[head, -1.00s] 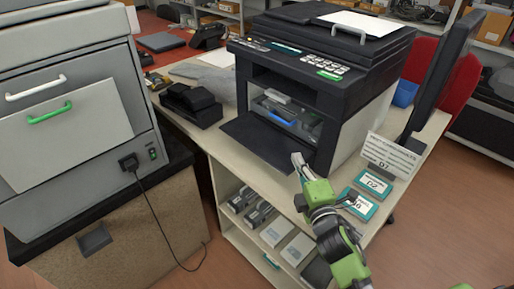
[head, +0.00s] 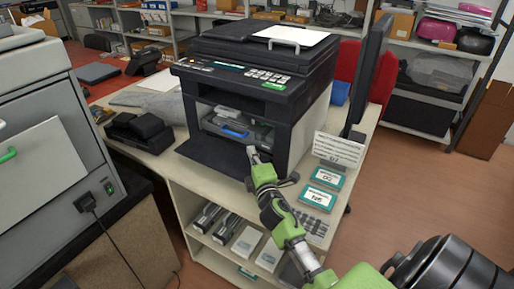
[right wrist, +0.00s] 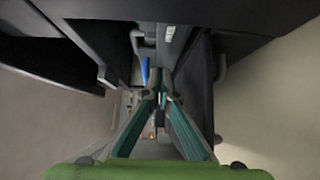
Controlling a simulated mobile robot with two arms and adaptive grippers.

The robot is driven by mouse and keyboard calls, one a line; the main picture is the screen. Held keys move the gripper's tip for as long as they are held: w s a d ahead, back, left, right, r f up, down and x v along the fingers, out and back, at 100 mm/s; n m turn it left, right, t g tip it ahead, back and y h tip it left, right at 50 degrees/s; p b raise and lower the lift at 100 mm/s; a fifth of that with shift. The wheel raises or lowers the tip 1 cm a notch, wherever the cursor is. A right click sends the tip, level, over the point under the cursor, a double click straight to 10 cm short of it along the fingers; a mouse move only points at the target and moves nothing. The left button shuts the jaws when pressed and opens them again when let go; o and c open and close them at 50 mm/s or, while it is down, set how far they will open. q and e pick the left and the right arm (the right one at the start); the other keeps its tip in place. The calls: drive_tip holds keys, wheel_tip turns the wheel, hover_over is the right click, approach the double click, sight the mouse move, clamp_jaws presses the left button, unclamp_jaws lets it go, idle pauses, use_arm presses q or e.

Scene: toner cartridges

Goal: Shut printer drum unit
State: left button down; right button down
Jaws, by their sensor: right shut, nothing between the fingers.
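The black printer (head: 285,82) stands on the pale counter with its front door (head: 212,158) folded down. Inside the opening is the grey drum unit (head: 236,124) with a blue handle (head: 236,133); how far it sits in is hard to tell. My right gripper (head: 252,152) is shut and empty, in front of the opening near its right side. In the right wrist view the fingertips (right wrist: 160,92) meet between dark printer parts, with a blue strip (right wrist: 146,70) just to their left. Contact cannot be told. My left gripper is not in view.
Two teal-labelled boxes (head: 318,198) and a sign card (head: 339,149) are right of the printer. A black device (head: 140,132) sits left of it. Cartridges (head: 206,217) and boxes fill the shelf below. A large grey machine (head: 45,135) stands at the left.

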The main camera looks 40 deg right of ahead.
sight(266, 144)
drive_tip(key=d, duration=0.2)
drive_tip(key=shift+w+d, duration=0.35)
drive_tip(key=shift+w, duration=0.05)
drive_tip(key=shift+d, duration=0.1)
drive_tip(key=shift+w+d, duration=0.1)
drive_tip(key=d, duration=0.2)
drive_tip(key=w+d, duration=0.1)
drive_tip(key=shift+w+d, duration=0.2)
drive_tip(key=shift+d, duration=0.2)
drive_tip(key=shift+a+r, duration=0.1)
drive_tip(key=shift+r, duration=0.05)
